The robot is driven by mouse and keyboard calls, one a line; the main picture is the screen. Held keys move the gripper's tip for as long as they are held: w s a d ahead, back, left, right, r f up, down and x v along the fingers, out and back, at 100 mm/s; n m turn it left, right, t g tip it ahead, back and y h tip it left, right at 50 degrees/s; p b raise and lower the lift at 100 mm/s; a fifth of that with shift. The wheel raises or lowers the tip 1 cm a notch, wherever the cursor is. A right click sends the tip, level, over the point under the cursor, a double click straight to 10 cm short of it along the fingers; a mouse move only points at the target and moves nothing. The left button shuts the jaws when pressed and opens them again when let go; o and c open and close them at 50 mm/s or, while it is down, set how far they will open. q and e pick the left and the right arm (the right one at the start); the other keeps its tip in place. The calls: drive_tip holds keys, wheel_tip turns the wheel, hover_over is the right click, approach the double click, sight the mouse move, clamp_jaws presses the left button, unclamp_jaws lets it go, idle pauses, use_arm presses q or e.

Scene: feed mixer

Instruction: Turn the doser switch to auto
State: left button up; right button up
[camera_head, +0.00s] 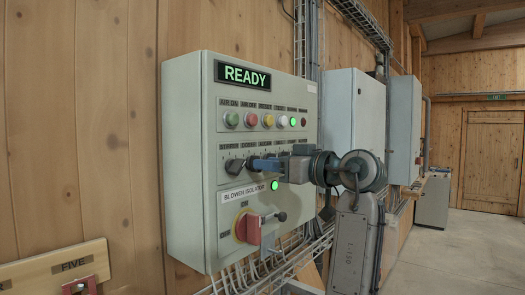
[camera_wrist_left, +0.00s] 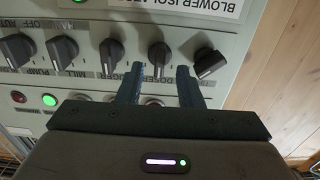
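The grey control panel (camera_head: 185,150) hangs on the wooden wall with a row of black rotary switches. In the left wrist view the panel appears upside down. The doser switch (camera_wrist_left: 158,58), by the label that seems to read DOSER, has its handle nearly upright there. My left gripper (camera_head: 254,164) reaches the switch row from the right. In the wrist view its fingers (camera_wrist_left: 159,72) are open, one on each side of the doser switch; contact is not visible. In the head view the gripper hides most of the row. My right gripper is in neither view.
A neighbouring black switch (camera_wrist_left: 208,63) sits close beside one finger, and another (camera_wrist_left: 112,55) beyond the other finger. A red rotary isolator (camera_head: 248,228) projects below. Lit buttons (camera_head: 268,120) and a READY display (camera_head: 243,74) are above.

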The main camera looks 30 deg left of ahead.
use_arm(q)
drive_tip(key=shift+w+a+p, duration=0.2)
drive_tip(key=shift+a+p, duration=0.25)
drive_tip(key=shift+a, duration=0.8)
clamp_jaws()
